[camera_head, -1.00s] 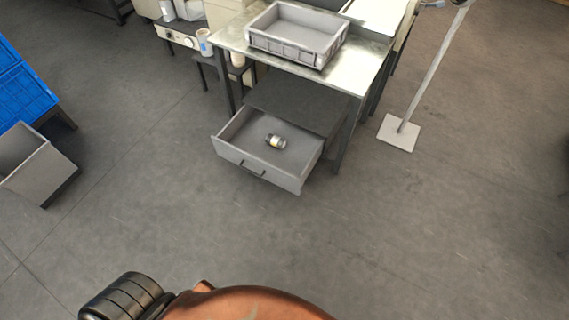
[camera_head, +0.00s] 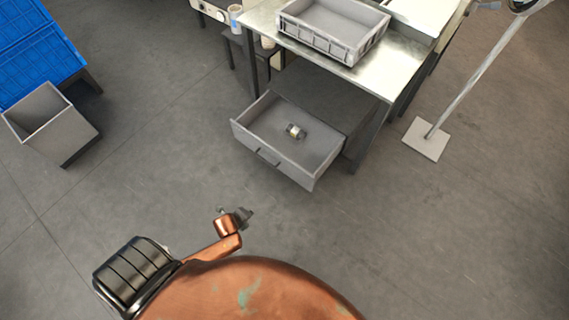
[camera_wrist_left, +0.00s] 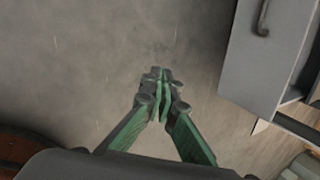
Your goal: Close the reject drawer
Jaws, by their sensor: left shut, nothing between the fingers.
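The reject drawer (camera_head: 255,157) is a grey drawer pulled out from under the metal table, with a dark bar handle (camera_head: 268,158) on its front. A small dark and pale item (camera_head: 295,131) lies inside it. My left gripper (camera_head: 244,214) is short of the drawer front, nearer to me, and does not touch it. In the left wrist view its green fingers (camera_wrist_left: 161,75) are shut and empty, over bare floor. There the drawer front (camera_wrist_left: 262,55) and its handle (camera_wrist_left: 262,18) show at upper right. My right gripper is not in view.
The metal table (camera_head: 352,72) carries a grey crate (camera_head: 330,35) above the drawer. A pole on a pale square base (camera_head: 425,140) stands at the right. A grey bin (camera_head: 52,128) and blue crates (camera_head: 38,50) are at the left. Floor before the drawer is clear.

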